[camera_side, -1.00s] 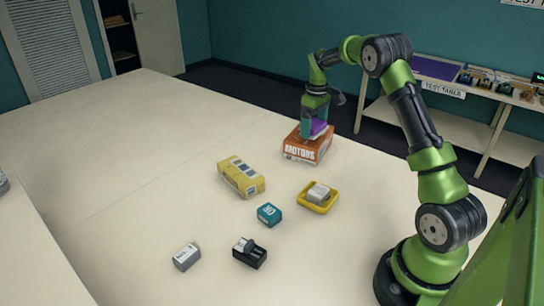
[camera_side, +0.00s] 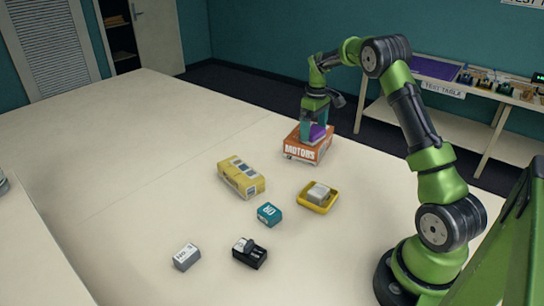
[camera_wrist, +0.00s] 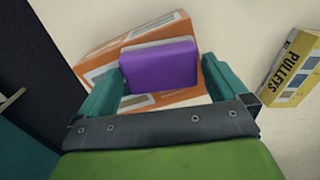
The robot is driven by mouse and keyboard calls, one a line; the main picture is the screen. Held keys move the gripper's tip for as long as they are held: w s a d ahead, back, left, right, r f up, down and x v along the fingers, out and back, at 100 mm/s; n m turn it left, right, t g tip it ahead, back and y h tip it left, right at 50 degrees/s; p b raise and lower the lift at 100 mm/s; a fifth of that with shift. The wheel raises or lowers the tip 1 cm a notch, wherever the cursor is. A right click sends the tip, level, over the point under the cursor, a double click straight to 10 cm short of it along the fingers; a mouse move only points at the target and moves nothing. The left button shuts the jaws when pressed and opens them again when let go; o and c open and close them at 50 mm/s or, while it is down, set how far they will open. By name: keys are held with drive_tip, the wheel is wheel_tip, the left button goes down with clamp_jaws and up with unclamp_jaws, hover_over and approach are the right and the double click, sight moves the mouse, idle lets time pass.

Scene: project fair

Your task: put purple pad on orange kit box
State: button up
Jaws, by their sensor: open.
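The orange kit box (camera_side: 303,151), labelled MOTORS, sits at the far part of the table. The purple pad (camera_side: 317,132) rests on its top, and it also shows in the wrist view (camera_wrist: 159,66) lying on the box (camera_wrist: 110,61). My gripper (camera_side: 311,136) is open just above the box. In the wrist view its teal fingers (camera_wrist: 160,85) stand on either side of the pad, with a visible gap at the right finger; whether the left finger touches the pad is hard to tell.
Nearer are a yellow tray (camera_side: 331,205) holding a grey block (camera_side: 318,192), a teal box (camera_side: 269,214), a black charger-like item (camera_side: 250,258) and a grey box (camera_side: 186,257). The table's left is clear.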

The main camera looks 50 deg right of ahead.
sight(314, 130)
wheel_tip(314, 130, up, 10)
drive_tip(key=r, duration=0.1)
drive_tip(key=s+a+r+t, duration=0.2)
drive_tip(key=a+r, duration=0.4)
drive_tip(key=a, duration=0.4)
drive_tip(key=s+a+r+m+t+y, duration=0.1)
drive_tip(key=s+a+t, duration=0.1)
drive_tip(key=s+a, duration=0.45)
drive_tip(key=s+a+r+m+t, duration=0.15)
drive_tip(key=s+a, duration=0.25)
drive_tip(key=a, duration=0.5)
drive_tip(key=s+a+f+m+t+y, duration=0.1)
drive_tip(key=s+a+f, duration=0.3)
drive_tip(key=s+a, duration=0.2)
drive_tip(key=shift+s+t, duration=0.35)
drive_tip(key=shift+s, duration=0.6)
